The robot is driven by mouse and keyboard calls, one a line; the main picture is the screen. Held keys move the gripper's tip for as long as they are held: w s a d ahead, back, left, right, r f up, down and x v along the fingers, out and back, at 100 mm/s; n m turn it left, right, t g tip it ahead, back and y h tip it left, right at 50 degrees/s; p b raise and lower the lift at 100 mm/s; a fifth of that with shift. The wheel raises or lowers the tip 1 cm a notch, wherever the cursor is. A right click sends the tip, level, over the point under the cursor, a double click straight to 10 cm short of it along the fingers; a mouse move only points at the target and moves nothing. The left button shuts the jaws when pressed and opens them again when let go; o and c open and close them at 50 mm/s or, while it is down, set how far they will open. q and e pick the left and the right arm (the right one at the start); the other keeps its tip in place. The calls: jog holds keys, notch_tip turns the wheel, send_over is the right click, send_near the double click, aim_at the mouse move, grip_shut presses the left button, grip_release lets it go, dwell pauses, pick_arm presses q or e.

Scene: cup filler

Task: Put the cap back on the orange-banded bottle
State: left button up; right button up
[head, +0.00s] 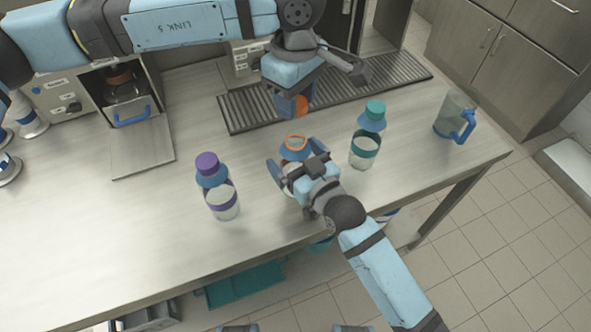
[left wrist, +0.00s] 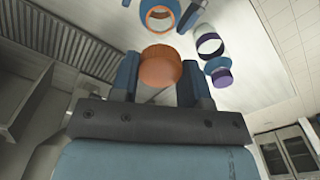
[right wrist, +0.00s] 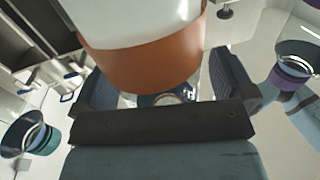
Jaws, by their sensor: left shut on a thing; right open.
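The orange-banded bottle (head: 294,143) stands uncapped on the counter, its open top showing an orange rim; its lower part is mostly hidden by my right gripper. My right gripper (head: 292,165) is open, with a finger on each side of the bottle; in the right wrist view the orange band (right wrist: 150,65) fills the top centre. My left gripper (head: 291,104) is shut on the orange cap (head: 301,105), above and behind the bottle. In the left wrist view the cap (left wrist: 160,67) sits between the fingers, apart from the open bottle top (left wrist: 160,15).
A capped purple-banded bottle (head: 217,190) stands to the left and a capped teal-banded bottle (head: 366,140) to the right. A clear jug (head: 452,112) with a blue handle is near the right end. A dark slatted grille (head: 237,118) lies behind.

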aim_at(295, 136)
jog(key=shift+c, duration=0.2)
jog(key=c, duration=1.3)
pick_arm(q)
jog(key=shift+f, duration=2.5)
jog(key=shift+f, duration=0.9)
jog(key=shift+f, duration=0.55)
